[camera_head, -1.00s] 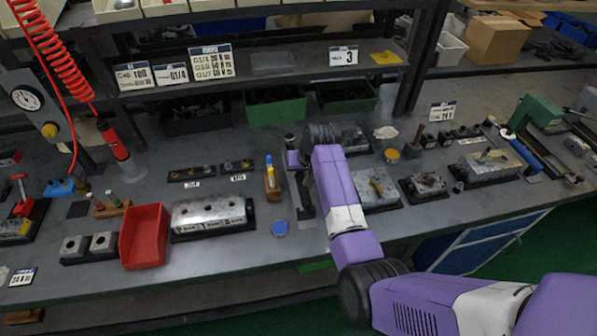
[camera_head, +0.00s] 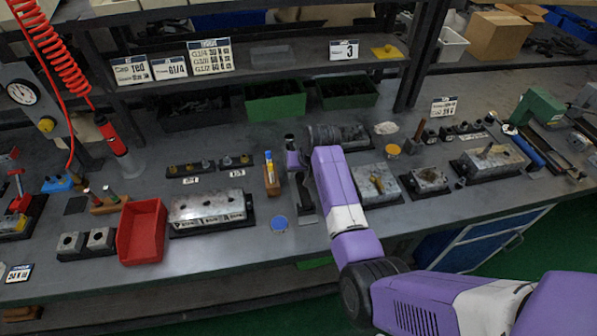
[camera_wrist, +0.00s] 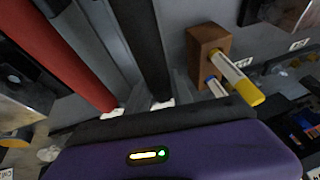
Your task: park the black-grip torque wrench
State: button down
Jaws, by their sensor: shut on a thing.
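My gripper (camera_head: 294,160) is at the back middle of the bench, low over the top, and largely hidden by my purple arm. It is shut, and its hold seems to be on the black-grip torque wrench, but the contact is hidden. The wrench's long black grip (camera_wrist: 148,45) runs away from my gripper in the wrist view. It shows as a dark bar (camera_head: 302,187) beside my arm in the head view. A parallel red bar (camera_wrist: 62,55) lies beside it in the wrist view. I cannot tell whether the black grip touches the surface beneath.
A wooden block (camera_head: 271,183) with upright markers stands close by, left of my gripper. More valve blocks (camera_head: 376,181) stand right of my arm. A shelf overhangs behind.

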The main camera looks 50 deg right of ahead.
jog(key=shift+f+b, duration=0.4)
jog(key=shift+f, duration=0.2)
jog(key=c, duration=1.1)
grip_release()
jog(key=shift+o, duration=0.3)
jog(key=shift+s+f, duration=0.1)
jog(key=shift+v, duration=3.9)
